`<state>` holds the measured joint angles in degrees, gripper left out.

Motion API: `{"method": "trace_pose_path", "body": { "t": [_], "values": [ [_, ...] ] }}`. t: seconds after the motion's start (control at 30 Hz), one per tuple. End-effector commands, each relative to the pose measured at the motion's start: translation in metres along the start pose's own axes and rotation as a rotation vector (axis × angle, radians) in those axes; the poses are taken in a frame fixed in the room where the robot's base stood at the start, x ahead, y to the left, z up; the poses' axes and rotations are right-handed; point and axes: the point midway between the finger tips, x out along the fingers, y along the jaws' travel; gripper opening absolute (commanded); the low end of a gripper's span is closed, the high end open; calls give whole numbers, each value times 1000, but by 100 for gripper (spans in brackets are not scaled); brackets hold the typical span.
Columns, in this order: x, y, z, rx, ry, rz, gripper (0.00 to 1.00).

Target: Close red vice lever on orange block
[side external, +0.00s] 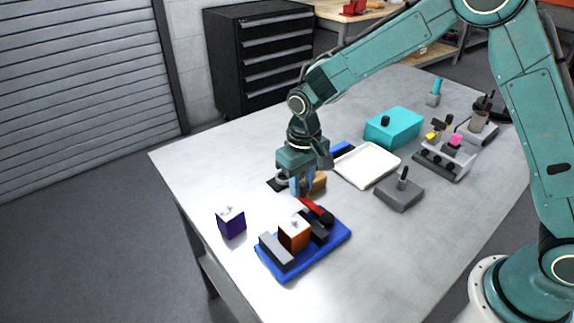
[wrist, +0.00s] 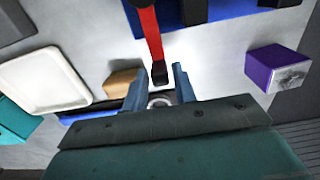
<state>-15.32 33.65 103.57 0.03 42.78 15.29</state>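The blue vice base (side external: 318,252) sits near the table's front edge with the orange block (side external: 293,233) standing between its dark jaws. The red vice lever (side external: 308,205) is at the vice's back side. In the wrist view the red lever (wrist: 151,35) runs toward my gripper (wrist: 161,72) and ends in a black tip (wrist: 160,76). My gripper (side external: 303,187) points down behind the vice. Its blue fingers are apart, with the black tip in line with the gap; I cannot tell whether they touch it. The orange block is not seen in the wrist view.
A purple block (side external: 231,223) stands left of the vice. A brown block (side external: 319,182) is close beside my gripper. A white tray (side external: 366,166), a grey block with a peg (side external: 398,193), and a teal box (side external: 393,127) lie farther back. The front left table area is clear.

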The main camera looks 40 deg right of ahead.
Motion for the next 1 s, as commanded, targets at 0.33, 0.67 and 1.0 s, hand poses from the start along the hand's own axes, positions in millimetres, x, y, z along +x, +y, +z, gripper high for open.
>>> {"method": "trace_pose_path", "body": {
  "t": [0.33,0.67,1.0],
  "values": [
    [8,0,0,0,-1,0,27],
    [8,0,0,0,-1,0,0],
    [8,8,0,91,0,0,0]
  ]
}}
